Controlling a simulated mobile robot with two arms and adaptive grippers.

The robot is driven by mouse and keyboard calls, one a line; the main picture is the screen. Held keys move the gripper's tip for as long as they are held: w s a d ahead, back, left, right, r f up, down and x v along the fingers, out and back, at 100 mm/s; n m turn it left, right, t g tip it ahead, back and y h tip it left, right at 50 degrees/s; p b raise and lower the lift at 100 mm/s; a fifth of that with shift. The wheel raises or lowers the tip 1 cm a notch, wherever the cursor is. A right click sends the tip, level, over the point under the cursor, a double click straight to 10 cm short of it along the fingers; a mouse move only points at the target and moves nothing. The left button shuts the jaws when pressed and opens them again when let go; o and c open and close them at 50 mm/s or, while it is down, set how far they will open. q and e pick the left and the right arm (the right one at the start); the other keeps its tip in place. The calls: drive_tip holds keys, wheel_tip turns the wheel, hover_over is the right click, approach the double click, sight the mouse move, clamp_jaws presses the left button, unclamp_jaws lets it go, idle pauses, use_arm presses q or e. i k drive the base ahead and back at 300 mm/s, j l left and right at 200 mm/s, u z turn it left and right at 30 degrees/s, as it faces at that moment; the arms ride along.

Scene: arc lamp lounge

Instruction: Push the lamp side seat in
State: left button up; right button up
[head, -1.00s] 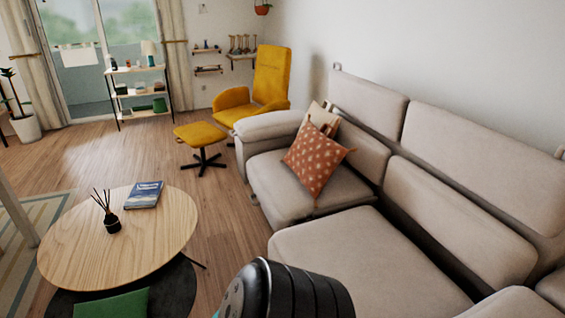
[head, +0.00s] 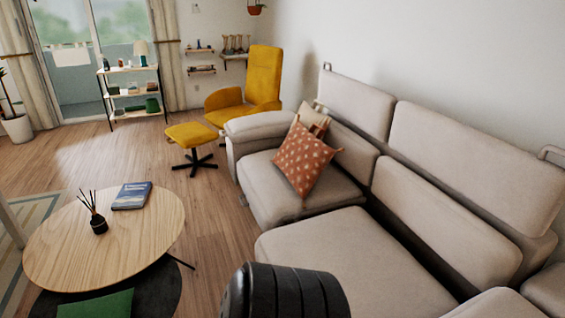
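A beige sectional sofa (head: 345,250) fills the right side of the head view, along the white wall. Its far seat section (head: 285,190) ends at a padded arm beside the yellow armchair. The nearer seat section (head: 350,262) sticks out further toward the coffee table than the far one. No lamp shows beside the sofa, so I cannot tell which section is the lamp side seat. A black ribbed part of my own arm shows at the bottom centre. Neither gripper is in view.
A round wooden coffee table (head: 140,235) with a book (head: 132,195) and a reed diffuser (head: 98,222) stands at left. A yellow armchair (head: 262,80) and footstool (head: 192,135) stand beyond. Wooden floor (head: 215,215) is clear between table and sofa.

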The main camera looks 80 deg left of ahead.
sight(378, 277)
drive_tip(key=i+u, duration=0.1)
drive_tip(key=u, duration=0.3)
drive_tip(key=i+u, duration=0.1)
drive_tip(key=u, duration=0.3)
drive_tip(key=i+l+u, duration=0.1)
drive_tip(key=u, duration=0.3)
